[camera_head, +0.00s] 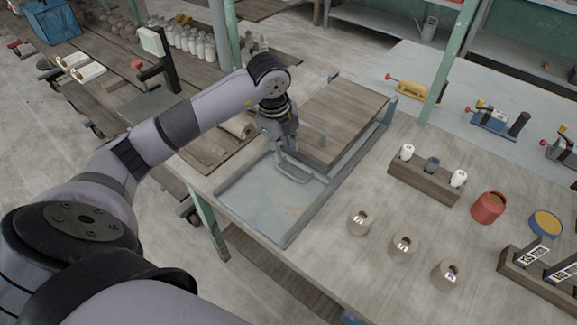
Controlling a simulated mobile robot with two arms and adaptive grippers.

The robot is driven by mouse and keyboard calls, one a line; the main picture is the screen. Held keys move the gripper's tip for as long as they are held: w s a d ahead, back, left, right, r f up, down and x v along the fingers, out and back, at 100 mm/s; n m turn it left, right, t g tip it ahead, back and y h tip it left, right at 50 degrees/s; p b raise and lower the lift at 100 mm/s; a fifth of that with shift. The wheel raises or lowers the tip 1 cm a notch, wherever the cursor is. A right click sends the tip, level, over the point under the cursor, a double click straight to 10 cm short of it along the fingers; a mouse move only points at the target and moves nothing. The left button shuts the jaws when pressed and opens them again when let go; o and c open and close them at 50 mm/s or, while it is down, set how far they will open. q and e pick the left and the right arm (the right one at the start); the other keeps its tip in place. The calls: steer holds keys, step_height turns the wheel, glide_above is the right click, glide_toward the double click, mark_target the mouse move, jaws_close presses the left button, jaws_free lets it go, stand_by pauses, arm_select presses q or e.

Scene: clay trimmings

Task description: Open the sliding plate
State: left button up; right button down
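The sliding plate (343,113) is a brown wooden-planked panel lying over the back part of a shallow grey-blue tray (243,222). The front part of the tray is uncovered and shows a bare, stained floor. A pale grey bar like a handle (300,175) shows at the plate's near edge. My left gripper (293,150) points down at this near edge, right by the bar. Its fingers overlap the bar and the plate in view, so I cannot tell whether they grip it. My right gripper is not in view.
Right of the tray stand several beige cylinders (403,245), a wooden rack with small bottles (423,180), a red pot (487,208) and a yellow-topped pot (545,224). A green post (446,62) rises behind. A bench with white bottles (187,40) stands at back left.

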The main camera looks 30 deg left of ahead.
mark_target(289, 173)
arm_select(q)
steer(key=f, duration=0.3)
steer(key=w+f+p, duration=0.1)
steer(key=f, duration=0.2)
steer(key=w+f, duration=0.1)
steer(key=f, duration=0.3)
steer(key=shift+d, duration=0.1)
jaws_close()
stand_by(0.5)
